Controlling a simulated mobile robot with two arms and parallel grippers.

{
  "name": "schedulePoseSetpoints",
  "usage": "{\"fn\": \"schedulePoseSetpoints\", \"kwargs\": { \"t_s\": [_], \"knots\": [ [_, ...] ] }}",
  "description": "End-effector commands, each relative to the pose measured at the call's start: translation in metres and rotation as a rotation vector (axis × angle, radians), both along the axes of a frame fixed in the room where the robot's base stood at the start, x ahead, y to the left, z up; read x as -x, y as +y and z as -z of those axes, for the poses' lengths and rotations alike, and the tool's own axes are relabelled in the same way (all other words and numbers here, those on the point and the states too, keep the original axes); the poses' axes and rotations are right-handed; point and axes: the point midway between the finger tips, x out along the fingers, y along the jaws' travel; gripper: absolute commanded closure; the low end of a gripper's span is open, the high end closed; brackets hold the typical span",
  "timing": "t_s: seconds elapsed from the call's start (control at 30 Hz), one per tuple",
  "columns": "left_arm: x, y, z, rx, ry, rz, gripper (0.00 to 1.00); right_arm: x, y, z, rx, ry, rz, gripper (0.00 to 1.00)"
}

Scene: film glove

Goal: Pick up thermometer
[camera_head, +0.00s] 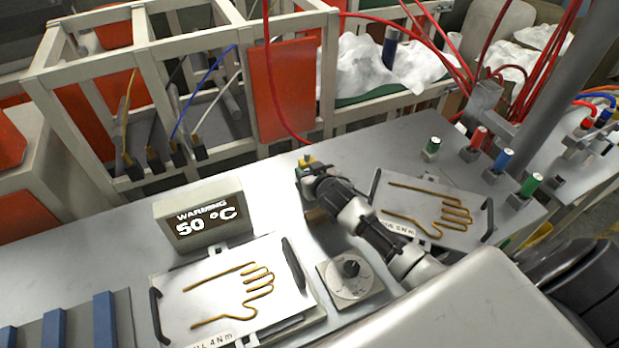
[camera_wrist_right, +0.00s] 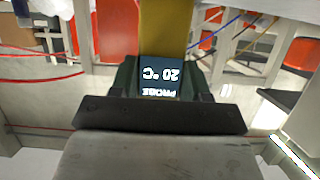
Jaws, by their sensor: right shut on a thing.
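The thermometer is a yellow probe with a small dark display reading "PROBE 20 °C", upside down in the right wrist view (camera_wrist_right: 165,28). The right gripper is shut on the thermometer, with a dark jaw on each side of the display in the wrist view. The lower part of the thermometer is hidden by my gripper. My right arm reaches in from the lower right over the bench. My left gripper is not in view.
A box reading "WARNING 50 °C" (camera_head: 199,218) stands left of the gripper. Two metal plates with brown hand-shaped outlines (camera_head: 285,305) (camera_head: 385,185) lie on the bench, a dial (camera_head: 350,281) between them. Colored posts (camera_head: 503,160) stand right; a frame (camera_head: 150,60) stands behind.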

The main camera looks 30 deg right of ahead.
Motion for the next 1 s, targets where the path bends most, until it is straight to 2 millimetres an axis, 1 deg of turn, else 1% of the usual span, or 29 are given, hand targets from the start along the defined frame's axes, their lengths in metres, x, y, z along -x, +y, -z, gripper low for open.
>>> {"fn": "schedulePoseSetpoints", "kwargs": {
  "t_s": [0.07,0.17,0.4,0.6,0.8,1.0],
  "knots": [
    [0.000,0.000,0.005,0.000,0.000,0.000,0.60,-0.001,0.000,-0.016,0.002,-0.008,-0.003,0.77],
    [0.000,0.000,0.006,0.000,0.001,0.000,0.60,0.016,-0.012,-0.025,0.003,-0.002,0.000,0.77],
    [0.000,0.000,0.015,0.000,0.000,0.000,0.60,0.060,-0.039,-0.056,0.005,-0.002,-0.002,0.77],
    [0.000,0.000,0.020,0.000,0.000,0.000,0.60,0.086,-0.057,-0.075,0.002,-0.001,0.000,0.77],
    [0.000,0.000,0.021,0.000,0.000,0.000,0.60,0.096,-0.064,-0.084,0.001,-0.002,0.000,0.77],
    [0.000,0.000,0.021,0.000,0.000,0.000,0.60,0.097,-0.065,-0.085,0.000,-0.002,0.000,0.77]
  ]
}}
